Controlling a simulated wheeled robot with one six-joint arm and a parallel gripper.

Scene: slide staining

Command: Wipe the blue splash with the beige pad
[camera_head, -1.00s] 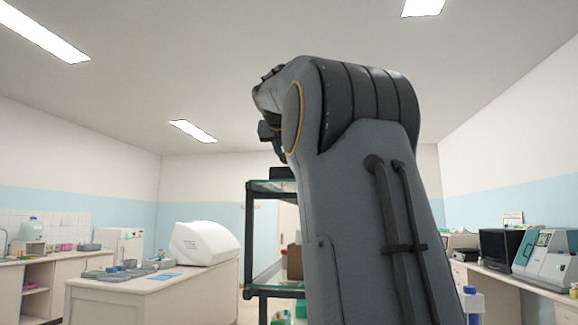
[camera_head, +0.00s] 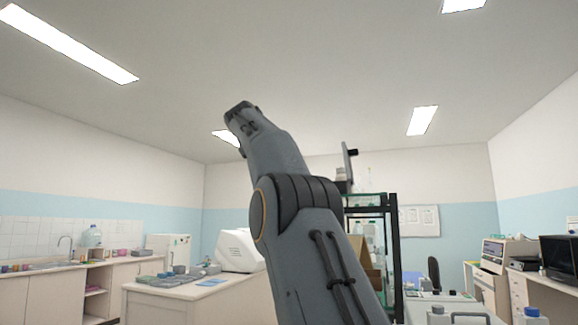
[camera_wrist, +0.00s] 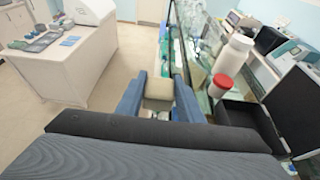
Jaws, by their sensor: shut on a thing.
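My gripper (camera_wrist: 160,98) shows in the wrist view, its two blue fingers shut on the beige pad (camera_wrist: 159,86). The pad is a small block held between the fingers, raised above the floor and apart from the counter. In the head view my arm rises across the middle, and I cannot make out the pad there. A flat blue patch (camera_head: 212,282) lies on the white counter's top in the head view and also shows in the wrist view (camera_wrist: 70,40). I cannot tell whether it is the blue splash or a sheet.
The white counter (camera_wrist: 75,75) bears grey trays (camera_wrist: 35,42) and a white machine (camera_head: 240,251). A glass-shelved rack (camera_head: 393,240) stands close right of my arm. In the wrist view a white bottle (camera_wrist: 232,54) and a red-capped jar (camera_wrist: 220,84) stand close right of my gripper.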

